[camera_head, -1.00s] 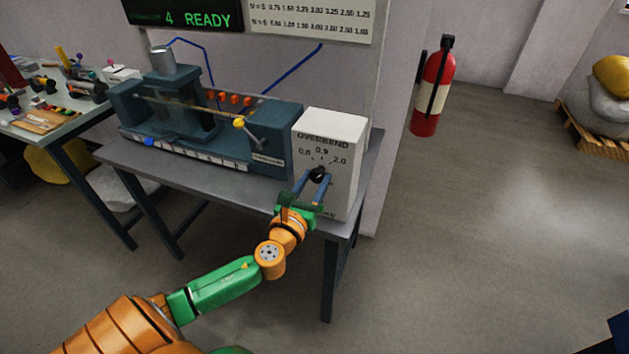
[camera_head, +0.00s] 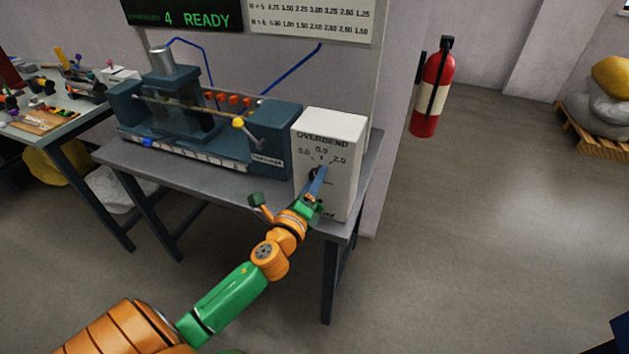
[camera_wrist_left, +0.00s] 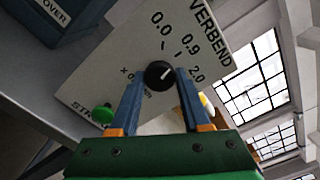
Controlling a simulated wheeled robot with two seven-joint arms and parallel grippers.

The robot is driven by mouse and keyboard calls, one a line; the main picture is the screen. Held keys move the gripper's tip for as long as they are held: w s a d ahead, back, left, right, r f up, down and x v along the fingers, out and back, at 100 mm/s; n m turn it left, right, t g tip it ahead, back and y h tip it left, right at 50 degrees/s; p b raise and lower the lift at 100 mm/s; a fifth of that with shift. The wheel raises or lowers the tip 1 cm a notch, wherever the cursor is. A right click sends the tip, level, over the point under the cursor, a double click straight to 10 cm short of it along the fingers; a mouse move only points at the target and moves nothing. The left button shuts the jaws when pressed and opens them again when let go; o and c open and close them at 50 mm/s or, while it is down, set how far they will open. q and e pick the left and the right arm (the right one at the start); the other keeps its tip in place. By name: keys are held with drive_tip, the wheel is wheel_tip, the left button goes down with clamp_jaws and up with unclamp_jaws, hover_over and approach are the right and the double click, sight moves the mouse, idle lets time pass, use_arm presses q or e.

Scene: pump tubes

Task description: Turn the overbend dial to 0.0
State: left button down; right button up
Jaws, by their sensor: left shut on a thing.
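The overbend dial is a round black knob on the front of a white box (camera_head: 341,140). It shows clearly in the left wrist view (camera_wrist_left: 157,74), with a short pale mark on its face. Printed 0.0, 0.9 and 2.0 stand around it with tick marks; I cannot tell exactly which value the mark points to. My left gripper (camera_head: 317,176) is at the box front, its blue fingers on either side of the knob and shut on it. In the head view the fingers partly hide the dial. My right gripper is not in view.
A green button (camera_wrist_left: 103,113) sits on the box face beside one finger. A dark teal bending machine (camera_head: 270,135) stands left of the box on a grey table (camera_head: 235,180). A fire extinguisher (camera_head: 431,90) hangs at the right. The floor to the right is clear.

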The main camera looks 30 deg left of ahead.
use_arm(q)
drive_tip(key=n, duration=0.6)
drive_tip(key=shift+n, duration=0.3)
idle(0.4)
drive_tip(key=shift+c, duration=1.9)
unclamp_jaws()
drive_tip(key=v, duration=0.7)
drive_tip(key=shift+b, duration=0.45)
